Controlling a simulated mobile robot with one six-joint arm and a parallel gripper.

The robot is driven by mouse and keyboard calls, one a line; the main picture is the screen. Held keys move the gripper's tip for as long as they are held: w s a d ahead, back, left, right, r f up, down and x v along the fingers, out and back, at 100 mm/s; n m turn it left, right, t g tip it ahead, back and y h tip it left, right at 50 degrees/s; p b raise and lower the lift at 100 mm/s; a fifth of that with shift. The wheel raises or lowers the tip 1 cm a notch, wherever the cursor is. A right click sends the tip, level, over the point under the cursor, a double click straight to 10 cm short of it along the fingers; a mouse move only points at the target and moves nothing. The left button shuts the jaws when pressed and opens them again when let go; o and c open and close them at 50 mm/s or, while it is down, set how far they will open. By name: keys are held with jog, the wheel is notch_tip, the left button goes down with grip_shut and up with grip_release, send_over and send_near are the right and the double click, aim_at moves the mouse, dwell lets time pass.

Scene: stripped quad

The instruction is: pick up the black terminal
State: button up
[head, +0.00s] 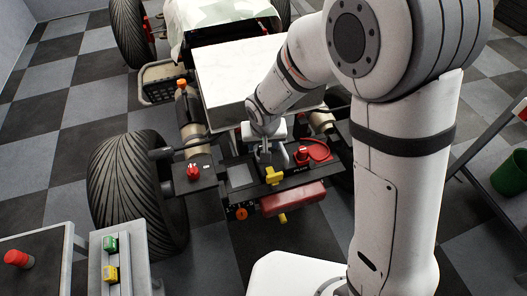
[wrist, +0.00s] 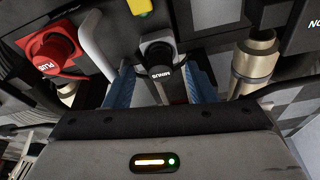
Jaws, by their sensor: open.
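The black terminal (wrist: 161,72), marked MINUS, stands in the middle of the wrist view. My gripper (wrist: 162,84) is open, with one blue-padded finger on each side of the terminal. I cannot tell whether either pad touches it. In the head view my gripper (head: 265,155) is down at the dark panel at the rear of the stripped quad, and it mostly hides the black terminal there. A red terminal (wrist: 52,52), marked PLUS, is to the left in the wrist view; it also shows in the head view (head: 302,155).
A yellow part (head: 274,176) sits close in front of my gripper, above a red block (head: 292,199). A red knob (head: 193,171) is on the panel's left. A white box (head: 240,72) stands behind. A bench with green (head: 110,243) and yellow (head: 111,273) pieces is at lower left.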

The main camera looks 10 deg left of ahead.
jog(key=shift+f, duration=0.4)
jog(key=c, duration=1.1)
